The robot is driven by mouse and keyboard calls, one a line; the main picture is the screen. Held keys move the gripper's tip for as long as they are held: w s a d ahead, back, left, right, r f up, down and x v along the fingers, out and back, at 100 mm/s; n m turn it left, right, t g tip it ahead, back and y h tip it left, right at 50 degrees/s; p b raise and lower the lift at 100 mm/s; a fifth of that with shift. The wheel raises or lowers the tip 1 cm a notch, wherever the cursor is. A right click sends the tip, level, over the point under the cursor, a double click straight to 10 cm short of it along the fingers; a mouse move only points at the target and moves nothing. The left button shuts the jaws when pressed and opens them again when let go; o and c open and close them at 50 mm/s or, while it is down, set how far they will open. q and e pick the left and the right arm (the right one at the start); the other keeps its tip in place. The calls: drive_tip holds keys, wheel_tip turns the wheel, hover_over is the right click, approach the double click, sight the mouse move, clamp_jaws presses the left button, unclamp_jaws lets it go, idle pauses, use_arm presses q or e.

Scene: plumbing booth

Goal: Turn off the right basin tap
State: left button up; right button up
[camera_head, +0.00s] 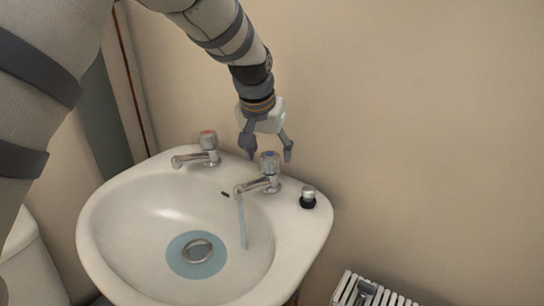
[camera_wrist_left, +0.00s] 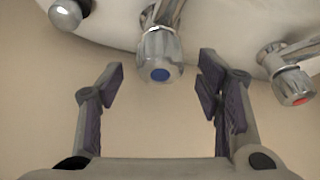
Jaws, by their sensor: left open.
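The right basin tap (camera_head: 268,172) is chrome with a blue-topped knob and stands on the right of the basin's back ledge. A stream of water (camera_head: 242,222) runs from its spout into the basin. My left gripper (camera_head: 268,155) is open just above and behind the knob. In the left wrist view the blue-marked knob (camera_wrist_left: 160,68) lies ahead of and between the open fingers (camera_wrist_left: 162,82), apart from both. The left tap (camera_head: 206,148) has a red top, and it shows at the right of the left wrist view (camera_wrist_left: 292,82). My right gripper is not seen.
The white basin (camera_head: 105,215) has some water around its drain (camera_head: 197,251). A small chrome-topped black item (camera_head: 308,198) stands on the ledge right of the tap. A white radiator (camera_head: 370,290) is at lower right. The beige wall (camera_head: 400,120) is close behind the gripper.

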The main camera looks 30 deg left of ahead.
use_arm(q)
drive_tip(key=shift+x, duration=1.2)
drive_tip(key=shift+w, duration=0.1)
drive_tip(key=c, duration=1.2)
drive_tip(key=shift+o, duration=0.2)
